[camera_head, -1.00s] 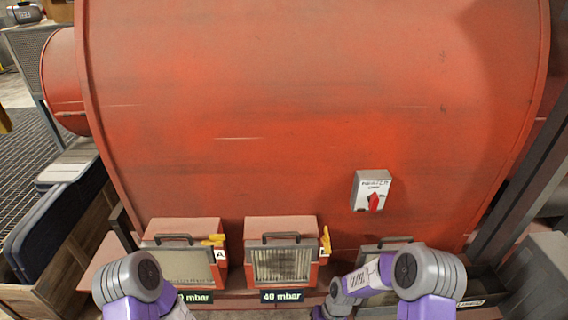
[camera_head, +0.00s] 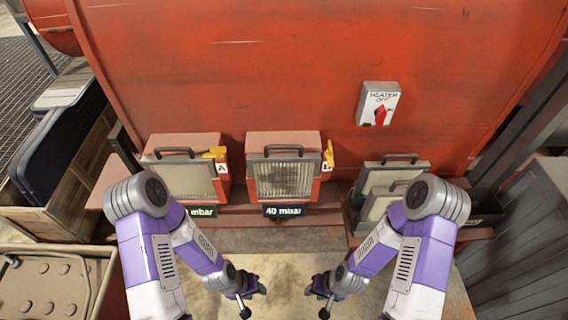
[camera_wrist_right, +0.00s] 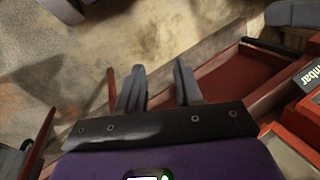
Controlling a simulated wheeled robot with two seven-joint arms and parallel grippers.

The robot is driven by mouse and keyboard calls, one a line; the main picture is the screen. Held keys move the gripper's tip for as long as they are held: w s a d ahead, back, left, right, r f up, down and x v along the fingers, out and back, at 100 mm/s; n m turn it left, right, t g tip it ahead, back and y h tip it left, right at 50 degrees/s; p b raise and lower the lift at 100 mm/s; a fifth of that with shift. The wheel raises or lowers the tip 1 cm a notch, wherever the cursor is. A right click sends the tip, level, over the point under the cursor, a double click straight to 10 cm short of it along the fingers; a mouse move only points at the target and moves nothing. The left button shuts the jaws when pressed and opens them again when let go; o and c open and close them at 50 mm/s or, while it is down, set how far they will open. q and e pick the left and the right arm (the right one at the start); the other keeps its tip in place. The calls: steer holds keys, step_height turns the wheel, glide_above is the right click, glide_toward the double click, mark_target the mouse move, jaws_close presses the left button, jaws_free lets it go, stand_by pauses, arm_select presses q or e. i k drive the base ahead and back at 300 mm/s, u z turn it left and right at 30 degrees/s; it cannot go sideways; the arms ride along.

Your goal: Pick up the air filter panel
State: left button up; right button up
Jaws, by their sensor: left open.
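A pale filter panel (camera_head: 190,181) with a dark handle sits in housing A at the left. A darker, dirty-looking filter panel (camera_head: 284,179) sits in housing B beside it. At the right, filter panels (camera_head: 378,182) with dark handles stand in a rack, partly hidden behind my right arm. I cannot tell which one the task means. My left gripper (camera_head: 247,299) is low at the bottom centre, below the housings and apart from them. My right gripper (camera_head: 322,297) is just right of it, also low and empty. Its fingers are spread in the right wrist view (camera_wrist_right: 159,66).
A large red tank (camera_head: 300,70) fills the back, with a heater switch (camera_head: 379,104) on it. Yellow latches (camera_head: 328,155) sit beside the housings.

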mark_target(276, 175)
steer(key=z, duration=1.25)
steer(key=i, duration=0.5)
steer(key=u, duration=1.15)
